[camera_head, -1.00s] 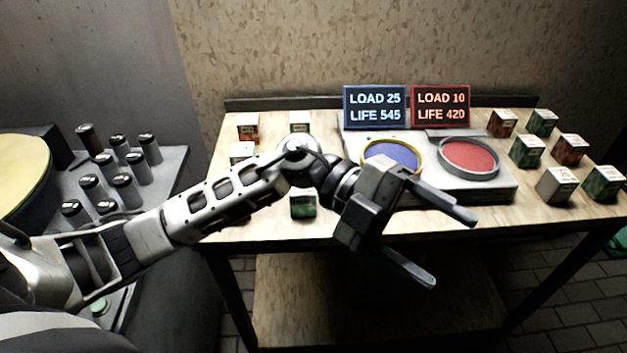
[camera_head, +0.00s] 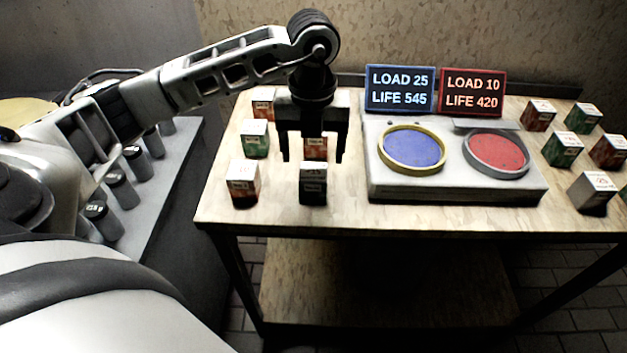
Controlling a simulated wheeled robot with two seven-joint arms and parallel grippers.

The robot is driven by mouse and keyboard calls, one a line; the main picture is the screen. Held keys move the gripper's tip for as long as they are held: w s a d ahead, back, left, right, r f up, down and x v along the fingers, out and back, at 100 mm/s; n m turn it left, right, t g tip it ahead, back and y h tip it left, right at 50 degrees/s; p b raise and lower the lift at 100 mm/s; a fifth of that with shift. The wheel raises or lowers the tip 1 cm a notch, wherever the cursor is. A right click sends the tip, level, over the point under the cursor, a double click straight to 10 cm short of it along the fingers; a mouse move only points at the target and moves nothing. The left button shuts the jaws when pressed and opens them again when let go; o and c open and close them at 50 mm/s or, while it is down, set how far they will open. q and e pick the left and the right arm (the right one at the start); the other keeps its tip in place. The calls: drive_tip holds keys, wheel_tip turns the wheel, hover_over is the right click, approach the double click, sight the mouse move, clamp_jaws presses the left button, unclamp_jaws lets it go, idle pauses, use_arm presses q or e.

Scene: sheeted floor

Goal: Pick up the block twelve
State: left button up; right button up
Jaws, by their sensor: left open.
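Several small blocks with printed labels stand on the table; their numbers are too small to read, so I cannot tell which is block twelve. My left gripper (camera_head: 312,160) is open and points down over the left group, its two fingers apart. A dark block (camera_head: 313,188) stands just in front of and below the fingers. A reddish block (camera_head: 316,148) shows between the fingers. An orange-red block (camera_head: 243,184), a green block (camera_head: 255,139) and another orange block (camera_head: 264,104) stand to the left. My right gripper is not in view.
A device with a blue dish (camera_head: 413,148) and a red dish (camera_head: 496,152) stands right of the gripper, with two display signs (camera_head: 401,89) behind. More blocks (camera_head: 594,189) stand at the far right. Dark cylinders (camera_head: 121,188) stand on a grey side table at left.

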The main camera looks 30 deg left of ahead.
sight(313, 172)
use_arm(q)
drive_tip(key=shift+f, duration=0.75)
drive_tip(key=f, duration=0.2)
drive_tip(key=f+p, duration=0.1)
drive_tip(key=f, duration=0.1)
drive_tip(key=shift+s+d+f, duration=0.1)
drive_tip(key=shift+s+d, duration=0.15)
drive_tip(key=shift+s, duration=0.1)
drive_tip(key=shift+f, duration=0.55)
drive_tip(key=shift+w, duration=0.1)
drive_tip(key=c, duration=1.4)
